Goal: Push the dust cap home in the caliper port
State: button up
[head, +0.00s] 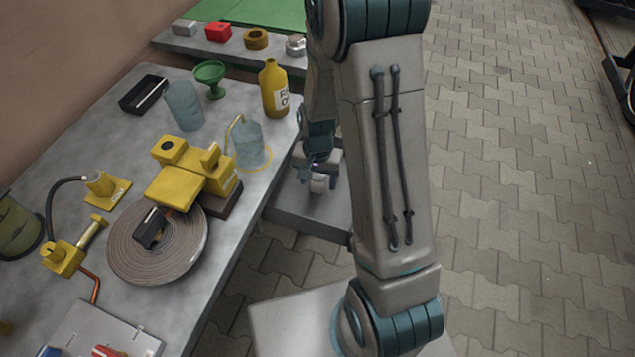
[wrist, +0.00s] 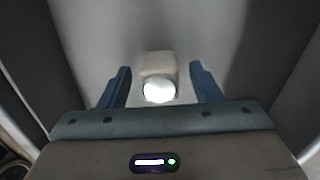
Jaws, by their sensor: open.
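A yellow caliper (head: 177,188) sits on the grey workbench, over the edge of a ribbed disc (head: 155,238). A yellow block with a dark round hole (head: 168,146) is at its far side; I cannot tell whether this hole is the port. My gripper (head: 318,172) is low beyond the bench's right edge, apart from the caliper. In the wrist view its two blue fingers (wrist: 162,88) are spread. A small pale round piece (wrist: 158,91) with a beige block behind it shows between them, apart from both. I cannot tell whether this is the dust cap.
A yellow hose fitting (head: 65,258) is at left.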

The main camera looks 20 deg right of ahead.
aim_at(322, 177)
jog(key=shift+c, duration=0.4)
jog(key=c, duration=0.9)
jog(key=shift+c, duration=0.2)
jog(key=shift+r, duration=0.1)
jog(key=shift+r, duration=0.5)
jog(key=r, duration=0.2)
jog(key=d+r+p, duration=0.1)
jog(key=shift+s+r, duration=0.15)
jog(key=shift+r, duration=0.25)
jog(key=s+d+r, duration=0.4)
jog(key=d+r, duration=0.2)
jog(key=d, duration=0.3)
jog(key=shift+d+p, duration=0.3)
jog(key=shift+d, duration=0.1)
